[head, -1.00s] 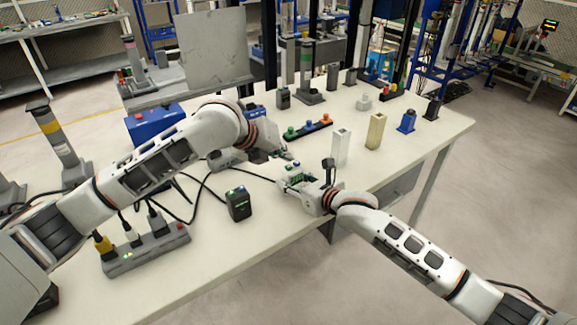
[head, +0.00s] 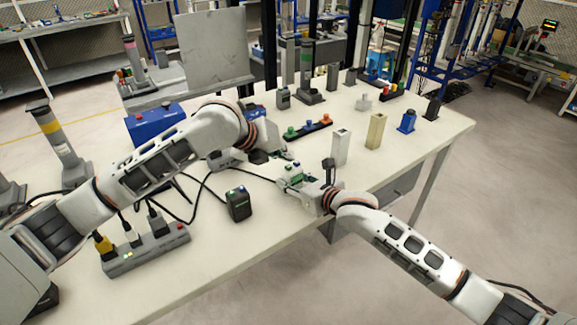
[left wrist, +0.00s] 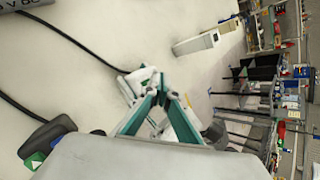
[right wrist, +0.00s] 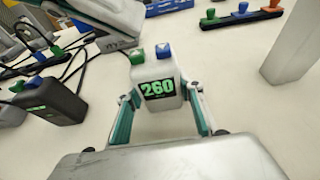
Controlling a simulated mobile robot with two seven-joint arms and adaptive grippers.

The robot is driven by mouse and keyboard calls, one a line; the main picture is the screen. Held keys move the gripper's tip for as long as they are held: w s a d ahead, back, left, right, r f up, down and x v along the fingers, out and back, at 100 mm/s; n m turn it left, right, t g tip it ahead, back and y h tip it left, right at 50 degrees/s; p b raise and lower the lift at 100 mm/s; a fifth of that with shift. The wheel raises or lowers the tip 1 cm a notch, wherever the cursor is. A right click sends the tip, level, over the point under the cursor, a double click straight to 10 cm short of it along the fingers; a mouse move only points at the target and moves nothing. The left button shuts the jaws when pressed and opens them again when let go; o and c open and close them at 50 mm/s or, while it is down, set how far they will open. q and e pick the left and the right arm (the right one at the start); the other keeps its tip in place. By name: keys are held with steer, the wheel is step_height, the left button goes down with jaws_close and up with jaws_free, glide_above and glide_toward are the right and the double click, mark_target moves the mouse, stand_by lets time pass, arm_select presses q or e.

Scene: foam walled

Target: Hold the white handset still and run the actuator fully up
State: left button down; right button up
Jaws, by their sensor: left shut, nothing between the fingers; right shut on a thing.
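The white handset (head: 291,174) has a green button and a blue button on top. In the right wrist view, the handset (right wrist: 156,80) stands upright and its display reads 260 in green. My right gripper (head: 296,187) is shut on its sides, with one teal finger on each side in the right wrist view (right wrist: 160,103). My left gripper (head: 292,157) is shut and empty, just beyond the handset. In the left wrist view, its fingertips (left wrist: 161,80) meet and partly hide the handset.
A black box with green and blue buttons (head: 239,204) stands left of the handset. A power strip (head: 147,250) with plugs is at the front left. Behind are a three-button strip (head: 308,127), a white post (head: 341,147) and a beige post (head: 375,131). The table's front edge is close.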

mark_target(286, 167)
arm_select(q)
steer(key=shift+f, duration=0.1)
stand_by(0.4)
steer(key=shift+f, duration=0.3)
steer(key=shift+f, duration=0.55)
stand_by(1.6)
stand_by(2.2)
steer(key=shift+r, duration=0.95)
steer(key=shift+r, duration=0.1)
steer(key=shift+r, duration=2.4)
arm_select(e)
steer(key=o, duration=1.2)
